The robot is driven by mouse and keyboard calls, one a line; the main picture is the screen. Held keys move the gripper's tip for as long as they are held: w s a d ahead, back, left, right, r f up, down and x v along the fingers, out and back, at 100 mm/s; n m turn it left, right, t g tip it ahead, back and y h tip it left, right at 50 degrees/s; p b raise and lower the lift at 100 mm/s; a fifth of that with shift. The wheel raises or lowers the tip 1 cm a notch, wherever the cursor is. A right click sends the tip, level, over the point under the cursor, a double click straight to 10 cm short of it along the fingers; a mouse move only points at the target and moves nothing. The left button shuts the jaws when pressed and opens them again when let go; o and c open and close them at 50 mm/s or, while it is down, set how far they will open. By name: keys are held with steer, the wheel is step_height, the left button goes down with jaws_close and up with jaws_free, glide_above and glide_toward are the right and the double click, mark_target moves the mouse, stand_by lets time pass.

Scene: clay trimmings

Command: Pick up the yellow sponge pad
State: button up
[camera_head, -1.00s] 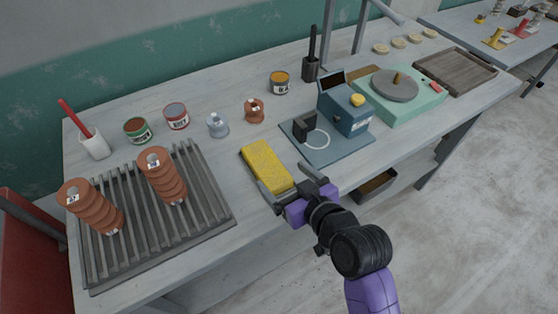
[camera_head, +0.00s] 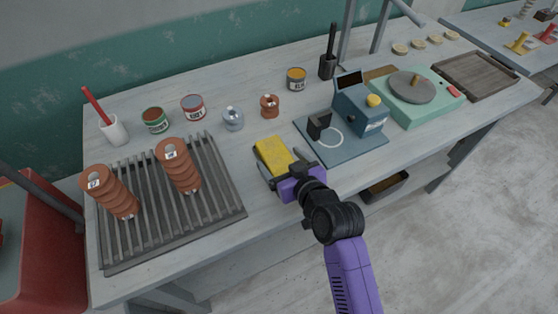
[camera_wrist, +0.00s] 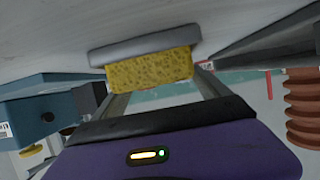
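The yellow sponge pad (camera_head: 271,153) lies on a shallow grey tray near the table's front edge in the head view. Its near end is hidden by my gripper (camera_head: 284,167), which reaches in from the front edge, low over the table. The fingers are apart, one toward each long side of the pad's near end. In the wrist view the pad (camera_wrist: 150,70) shows end-on between the fingers, with the grey tray edge (camera_wrist: 145,46) along it. I cannot tell whether either finger touches the pad.
A slatted rack (camera_head: 215,185) with two stacks of brown rings stands left. A blue device (camera_head: 359,112) on a blue base is close on the right, with a green turntable unit (camera_head: 425,108) beyond. Small cans and weights stand behind the pad. Bare tabletop lies just behind it.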

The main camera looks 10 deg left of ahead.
steer(key=c, duration=1.1)
steer(key=shift+c, duration=0.7)
steer(key=shift+r, duration=0.1)
